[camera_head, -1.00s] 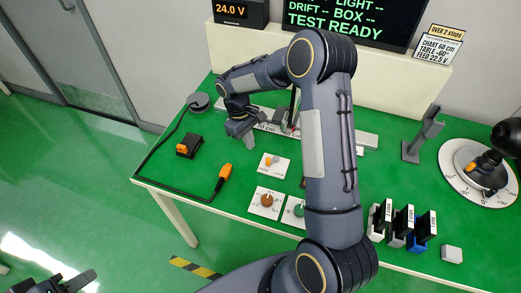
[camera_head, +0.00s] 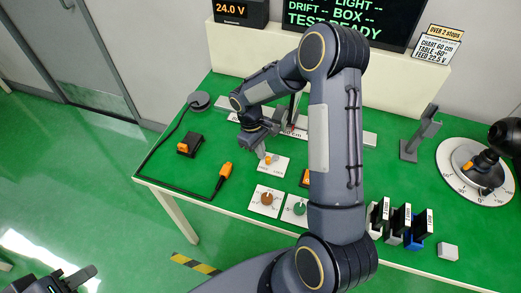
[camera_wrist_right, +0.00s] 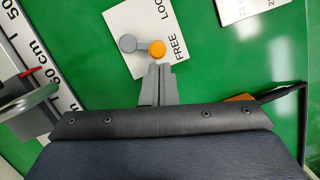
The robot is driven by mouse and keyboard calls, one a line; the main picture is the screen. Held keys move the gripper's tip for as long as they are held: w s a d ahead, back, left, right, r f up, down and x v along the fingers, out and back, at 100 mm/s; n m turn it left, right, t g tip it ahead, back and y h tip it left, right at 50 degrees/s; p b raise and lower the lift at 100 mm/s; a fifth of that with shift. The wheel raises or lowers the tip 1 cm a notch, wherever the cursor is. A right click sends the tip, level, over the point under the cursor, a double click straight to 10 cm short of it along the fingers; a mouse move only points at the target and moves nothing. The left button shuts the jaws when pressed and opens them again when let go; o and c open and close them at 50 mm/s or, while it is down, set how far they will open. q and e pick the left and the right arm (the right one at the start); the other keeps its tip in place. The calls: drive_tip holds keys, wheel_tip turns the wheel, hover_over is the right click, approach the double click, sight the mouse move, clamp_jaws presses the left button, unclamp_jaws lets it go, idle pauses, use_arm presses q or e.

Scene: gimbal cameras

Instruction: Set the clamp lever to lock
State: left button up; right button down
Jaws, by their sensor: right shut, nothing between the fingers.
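The clamp lever is a small grey lever with an orange knob (camera_wrist_right: 157,48) and a round grey pivot (camera_wrist_right: 128,44). It sits on a white plate (camera_wrist_right: 118,20) marked FREE and, partly cut off, LOCK. The knob lies beside the word FREE. In the head view the plate (camera_head: 280,165) is on the green table, partly behind my right gripper (camera_head: 264,153). My right gripper (camera_wrist_right: 159,68) is shut and empty, its tips just short of the knob; I cannot tell if they touch. My left gripper (camera_head: 78,279) is partly in view at the lower left, away from the table.
Brown (camera_head: 267,199) and green (camera_head: 299,208) dials sit in front of the lever plate. A rail with a cm scale (camera_head: 218,118) runs behind it. A black cable with an orange plug (camera_head: 224,171) lies to the left. Several card holders (camera_head: 403,225) stand at the right.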

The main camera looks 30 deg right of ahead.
sight(269, 159)
drive_tip(key=shift+s+a+n+h+b, duration=0.15)
drive_tip(key=shift+s+n+h+b, duration=0.2)
drive_tip(key=shift+n, duration=0.55)
drive_tip(key=shift+s+n, duration=0.3)
drive_tip(key=shift+n, duration=0.2)
drive_tip(key=shift+s+a+n+t+h+b, duration=0.1)
drive_tip(key=shift+s+n+t+h+b, duration=0.3)
drive_tip(key=shift+n, duration=0.8)
drive_tip(key=s+n+b, duration=0.1)
drive_tip(key=n, duration=0.1)
drive_tip(key=shift+s+n+t, duration=0.2)
drive_tip(key=shift+n+t, duration=0.1)
drive_tip(key=n, duration=0.1)
drive_tip(key=s+n, duration=0.1)
drive_tip(key=n, duration=0.1)
drive_tip(key=shift+s+d+t, duration=0.1)
drive_tip(key=shift+d+t, duration=0.2)
drive_tip(key=shift+d, duration=0.1)
drive_tip(key=shift+w+d, duration=0.3)
drive_tip(key=shift+w, duration=0.45)
